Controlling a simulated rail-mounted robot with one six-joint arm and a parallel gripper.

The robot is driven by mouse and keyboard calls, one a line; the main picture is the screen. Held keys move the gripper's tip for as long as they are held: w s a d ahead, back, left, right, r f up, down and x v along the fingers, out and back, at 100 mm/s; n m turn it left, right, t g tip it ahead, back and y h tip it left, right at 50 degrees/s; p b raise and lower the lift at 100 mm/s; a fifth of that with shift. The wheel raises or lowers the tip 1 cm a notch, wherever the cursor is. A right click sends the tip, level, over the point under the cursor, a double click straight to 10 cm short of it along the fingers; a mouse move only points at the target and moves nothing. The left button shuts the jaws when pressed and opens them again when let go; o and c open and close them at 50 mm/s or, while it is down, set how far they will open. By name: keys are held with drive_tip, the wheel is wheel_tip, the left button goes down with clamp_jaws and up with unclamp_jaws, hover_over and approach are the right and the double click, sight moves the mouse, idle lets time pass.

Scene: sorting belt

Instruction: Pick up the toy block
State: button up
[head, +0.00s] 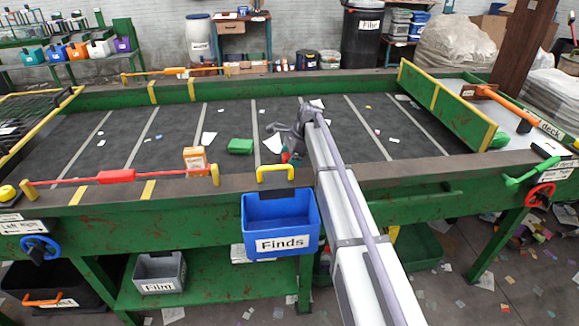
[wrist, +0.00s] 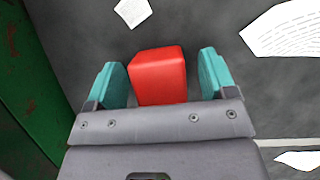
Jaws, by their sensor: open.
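The toy block is a red block (wrist: 158,75) lying on the dark belt (wrist: 225,30) in the wrist view. My gripper (wrist: 162,84) is open, with one teal finger to each side of the block and a gap on both sides. It is not shut on the block. In the head view a bit of the red block (head: 285,157) shows below my gripper (head: 290,150), mostly hidden by the wrist and arm.
A green block (head: 240,146) and an orange box (head: 195,159) stand on the belt to the left. Paper scraps (head: 273,142) lie around. A blue Finds bin (head: 281,222) hangs at the front edge. The belt's green side wall (wrist: 35,90) is close on the left in the wrist view.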

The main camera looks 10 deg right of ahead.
drive_tip(key=shift+r, duration=0.1)
drive_tip(key=c, duration=1)
wheel_tip(320, 180, up, 10)
drive_tip(key=p, duration=1)
drive_tip(key=shift+r, duration=0.2)
drive_tip(key=shift+f, duration=0.25)
